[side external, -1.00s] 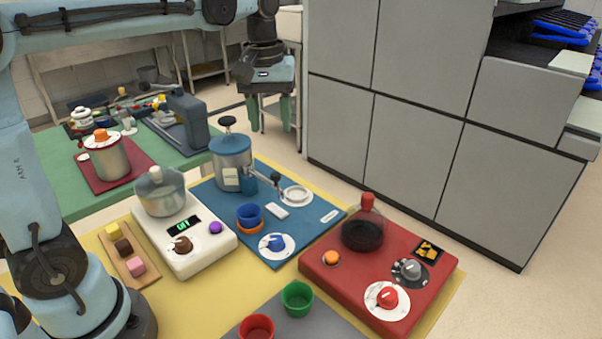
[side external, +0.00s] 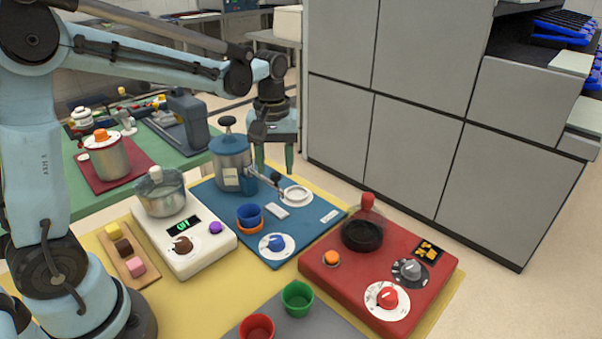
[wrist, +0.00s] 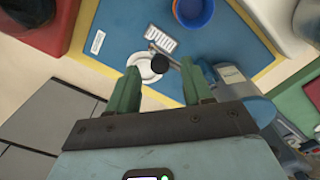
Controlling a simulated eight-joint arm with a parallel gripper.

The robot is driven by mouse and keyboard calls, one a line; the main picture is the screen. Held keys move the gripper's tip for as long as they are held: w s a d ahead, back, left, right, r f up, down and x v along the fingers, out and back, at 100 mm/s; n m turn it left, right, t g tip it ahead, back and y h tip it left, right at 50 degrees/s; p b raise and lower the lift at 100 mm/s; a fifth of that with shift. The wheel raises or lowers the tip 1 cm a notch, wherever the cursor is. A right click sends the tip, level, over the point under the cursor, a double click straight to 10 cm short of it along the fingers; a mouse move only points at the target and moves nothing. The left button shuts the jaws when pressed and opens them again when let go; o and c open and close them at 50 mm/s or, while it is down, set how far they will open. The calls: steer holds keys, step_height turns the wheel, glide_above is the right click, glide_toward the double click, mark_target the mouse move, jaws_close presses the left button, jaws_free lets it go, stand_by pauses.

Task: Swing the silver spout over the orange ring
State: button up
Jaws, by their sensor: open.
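The silver spout (side external: 263,182) reaches right from the blue-lidded metal urn (side external: 232,160) on the blue board. A black knob (side external: 276,178) stands on it, and its outer end is near a white ring (side external: 295,194). The orange ring (side external: 250,228) lies in front of the urn, under a blue cup (side external: 249,213) that hides most of it. My gripper (side external: 274,168), with green fingers, is open and empty, pointing down above the spout. In the wrist view the black knob (wrist: 160,63) appears between the open fingers (wrist: 160,72), apart from both.
A white scale (side external: 190,246) with a glass pot stands left of the blue board (side external: 318,215). A red hob (side external: 345,275) is at the right. Red and green cups stand in front.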

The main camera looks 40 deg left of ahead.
steer(key=shift+f, duration=0.85)
jaws_close()
